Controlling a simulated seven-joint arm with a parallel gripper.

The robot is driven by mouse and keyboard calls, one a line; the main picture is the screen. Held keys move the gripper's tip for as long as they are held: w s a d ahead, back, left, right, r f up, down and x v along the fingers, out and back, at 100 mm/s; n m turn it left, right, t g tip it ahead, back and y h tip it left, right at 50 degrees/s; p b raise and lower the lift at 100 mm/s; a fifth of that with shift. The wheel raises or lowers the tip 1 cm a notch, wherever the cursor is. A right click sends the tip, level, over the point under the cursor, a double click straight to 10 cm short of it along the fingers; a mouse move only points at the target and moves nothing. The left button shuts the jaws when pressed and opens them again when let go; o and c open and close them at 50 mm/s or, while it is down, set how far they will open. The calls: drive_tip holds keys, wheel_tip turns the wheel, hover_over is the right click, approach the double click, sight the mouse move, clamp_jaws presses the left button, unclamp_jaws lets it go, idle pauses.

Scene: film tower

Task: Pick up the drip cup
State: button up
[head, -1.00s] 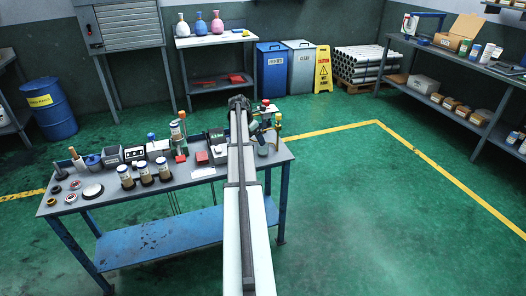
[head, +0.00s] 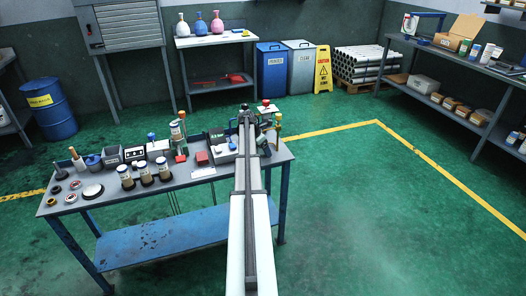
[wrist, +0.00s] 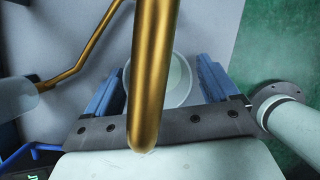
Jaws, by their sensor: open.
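The drip cup appears to be the pale, round, open-topped cup (wrist: 181,84) in the wrist view. It stands on the grey bench top between my gripper's two blue fingers, with a brass pipe crossing in front and hiding part of it. My gripper (wrist: 161,70) is open, with one finger on each side of the cup; I cannot tell if either touches it. In the head view my arm covers the cup, and the end of my arm is over the right part of the workbench (head: 107,206).
The brass pipe (wrist: 152,70) runs close over the gripper. A thinner bent brass tube (wrist: 85,50) is at left, and a pale cylinder with a grey flange (wrist: 280,105) is close at right. Sample jars (head: 145,173) and other items crowd the bench's left and middle.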

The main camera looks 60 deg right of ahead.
drive_tip(key=c, duration=1.1)
drive_tip(key=shift+c, duration=0.2)
drive_tip(key=shift+r, duration=0.15)
